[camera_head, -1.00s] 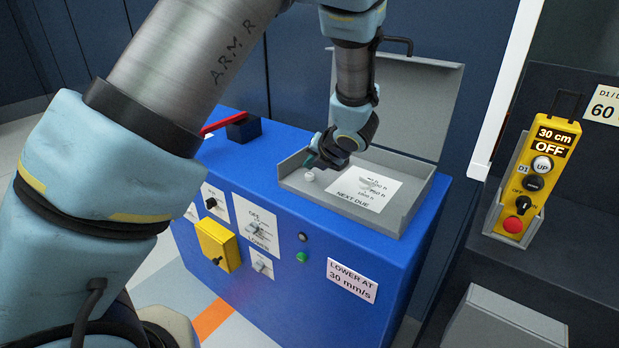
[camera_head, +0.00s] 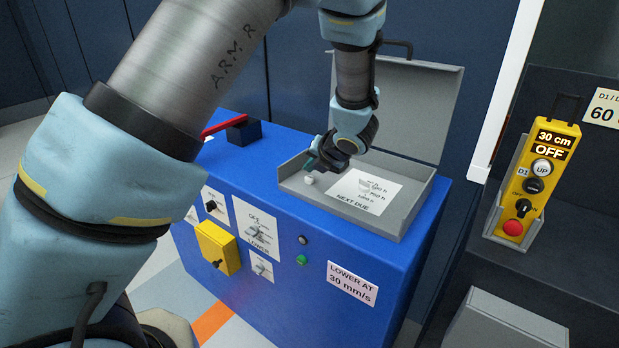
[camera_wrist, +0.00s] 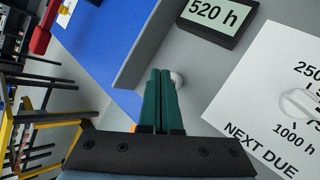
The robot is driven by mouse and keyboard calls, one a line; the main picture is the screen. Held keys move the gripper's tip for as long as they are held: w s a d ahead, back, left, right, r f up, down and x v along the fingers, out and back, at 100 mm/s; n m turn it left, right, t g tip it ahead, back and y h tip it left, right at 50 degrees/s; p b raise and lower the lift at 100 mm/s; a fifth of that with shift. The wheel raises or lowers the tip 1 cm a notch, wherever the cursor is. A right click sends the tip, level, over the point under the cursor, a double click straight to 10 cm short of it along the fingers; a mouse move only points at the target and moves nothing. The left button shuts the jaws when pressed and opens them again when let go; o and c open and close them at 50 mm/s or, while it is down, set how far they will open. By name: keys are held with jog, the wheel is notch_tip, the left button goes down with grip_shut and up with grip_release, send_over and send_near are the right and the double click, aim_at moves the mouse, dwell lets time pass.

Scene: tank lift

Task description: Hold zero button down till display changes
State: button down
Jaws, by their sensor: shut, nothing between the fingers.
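The zero button appears to be a small white round knob (camera_head: 309,180) in the grey open-lidded box on top of the blue cabinet. My gripper (camera_head: 312,167) points down just above it, with a small gap in the head view. In the wrist view the green fingers of my gripper (camera_wrist: 166,74) are shut together with nothing between them. They partly cover the white knob (camera_wrist: 178,79), so contact cannot be told there. A dark-framed display (camera_wrist: 212,14) beyond the fingers reads 520 h. My wrist hides this display in the head view.
A white NEXT DUE card (camera_head: 363,190) with a pointer dial lies right of the knob. The grey box's raised wall (camera_wrist: 145,45) stands close to the fingers. The open lid (camera_head: 412,105) rises behind. A yellow pendant (camera_head: 541,180) hangs at the right.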

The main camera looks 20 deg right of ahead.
aim_at(311, 180)
jog(key=shift+f, duration=0.1)
dwell(0.7)
jog(key=shift+f+b, duration=0.3)
jog(key=shift+b, duration=0.2)
jog(key=shift+f+b, duration=0.45)
jog(key=shift+b, duration=0.05)
dwell(0.5)
jog(key=shift+r, duration=0.2)
dwell(2.3)
jog(key=shift+r+p, duration=0.65)
jog(key=shift+r, duration=0.05)
notch_tip(311, 180, up, 5)
jog(key=p, duration=0.3)
jog(key=shift+p, duration=0.35)
